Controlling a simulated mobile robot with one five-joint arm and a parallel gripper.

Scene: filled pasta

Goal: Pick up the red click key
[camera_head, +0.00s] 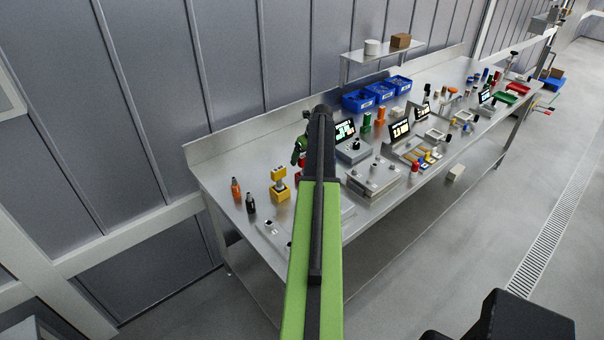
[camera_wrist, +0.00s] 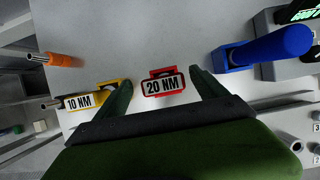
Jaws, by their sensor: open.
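The red click key (camera_wrist: 163,84), with a "20 NM" label on it, lies between my two fingertips in the wrist view. A small part of a red thing (camera_head: 298,177) shows beside my arm in the head view; it seems to be the same key, mostly hidden by the arm. My gripper (camera_wrist: 160,79) has dark green fingers spread apart, one on each side of the red key, with gaps showing on both sides. In the head view my gripper (camera_head: 299,152) is over the bench, largely behind the arm.
A yellow key (camera_wrist: 82,101) labelled "10 NM" is close to my left finger. A blue handle (camera_wrist: 265,49) is to the right. The steel bench (camera_head: 222,182) carries several fixtures, screens and blue bins (camera_head: 358,101).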

